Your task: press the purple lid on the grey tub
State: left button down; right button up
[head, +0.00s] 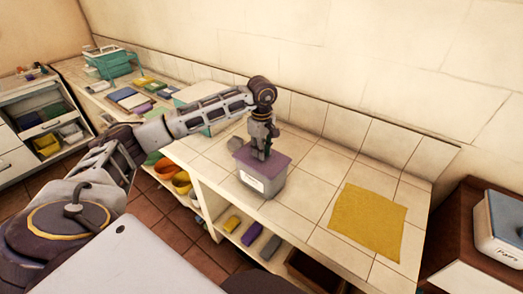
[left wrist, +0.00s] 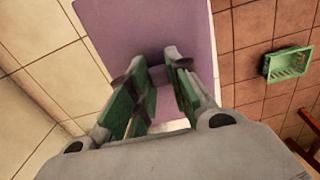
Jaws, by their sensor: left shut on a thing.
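The grey tub (head: 258,184), with a white label on its front, stands on the tiled counter. The purple lid (head: 276,163) lies over its top; I cannot tell whether it is fully seated. My left gripper (head: 261,153) points down onto the lid and is shut on its raised purple grip. In the left wrist view the lid (left wrist: 150,28) fills the upper middle, and the fingertips (left wrist: 159,68) stand on either side of the grip. The tub is mostly hidden there. My right gripper is not in view.
A yellow cloth (head: 368,222) lies flat to the right on the counter (head: 300,197). Shelves below hold bowls (head: 181,184) and small blocks. A green basket (left wrist: 288,64) is on the floor.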

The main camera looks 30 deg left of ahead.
pick_arm(q)
jog(key=c, duration=1.3)
grip_release()
jog(key=shift+o, duration=0.3)
jog(key=o, duration=0.5)
jog(key=shift+r, duration=0.2)
jog(key=shift+r, duration=0.15)
jog(key=shift+r+p, duration=1.8)
jog(key=shift+r, duration=1.35)
jog(key=shift+c, duration=0.3)
